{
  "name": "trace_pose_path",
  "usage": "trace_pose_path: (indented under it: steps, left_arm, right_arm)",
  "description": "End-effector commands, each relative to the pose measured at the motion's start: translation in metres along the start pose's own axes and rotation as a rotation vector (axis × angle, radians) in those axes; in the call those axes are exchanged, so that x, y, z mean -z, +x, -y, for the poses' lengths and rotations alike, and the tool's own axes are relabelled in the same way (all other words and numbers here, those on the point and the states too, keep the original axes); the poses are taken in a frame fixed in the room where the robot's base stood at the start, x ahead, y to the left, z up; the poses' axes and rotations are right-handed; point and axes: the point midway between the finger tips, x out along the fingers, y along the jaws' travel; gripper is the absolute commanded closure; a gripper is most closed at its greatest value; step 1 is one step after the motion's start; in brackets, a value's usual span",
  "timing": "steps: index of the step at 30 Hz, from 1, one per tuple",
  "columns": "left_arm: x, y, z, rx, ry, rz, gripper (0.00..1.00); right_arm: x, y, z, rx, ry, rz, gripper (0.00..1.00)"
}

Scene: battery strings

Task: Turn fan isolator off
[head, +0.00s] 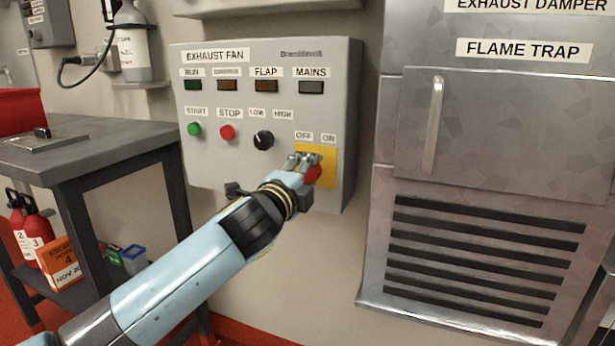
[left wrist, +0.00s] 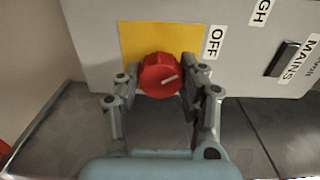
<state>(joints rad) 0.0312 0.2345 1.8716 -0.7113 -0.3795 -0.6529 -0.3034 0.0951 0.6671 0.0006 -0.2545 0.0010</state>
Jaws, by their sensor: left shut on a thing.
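The fan isolator is a red rotary knob (left wrist: 160,75) with a pale pointer line, on a yellow plate (left wrist: 135,38) at the lower right of the grey exhaust fan panel (head: 230,170). In the head view the red knob (head: 313,174) shows partly behind my gripper. OFF and ON labels (head: 316,137) sit above the plate. My left gripper (head: 306,160) is at the knob; in the left wrist view its two fingers (left wrist: 158,88) stand on either side of the knob and are shut on it. My right gripper is in neither view.
The panel also has a green start button (head: 195,129), a red stop button (head: 227,132) and a black speed knob (head: 263,140). A steel flame trap cabinet (head: 500,150) with a vertical handle stands to the right. A dark workbench (head: 100,135) stands to the left.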

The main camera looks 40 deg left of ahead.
Motion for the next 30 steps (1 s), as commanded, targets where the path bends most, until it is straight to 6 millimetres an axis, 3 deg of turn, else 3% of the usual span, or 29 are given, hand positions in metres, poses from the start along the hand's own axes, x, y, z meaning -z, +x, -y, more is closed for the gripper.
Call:
trace_pose_path:
  steps: [12,29,30]
  left_arm:
    - [-0.0002,-0.0001,-0.0011,-0.001,-0.186,0.000,0.92]
    - [-0.0002,-0.0002,-0.0009,-0.002,-0.212,0.001,0.92]
    - [-0.0002,-0.0002,-0.0009,-0.002,-0.212,0.001,0.55]
  right_arm:
    - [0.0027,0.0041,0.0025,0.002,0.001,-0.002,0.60]
    - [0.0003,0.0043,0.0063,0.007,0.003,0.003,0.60]
    - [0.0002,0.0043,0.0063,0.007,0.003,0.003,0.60]
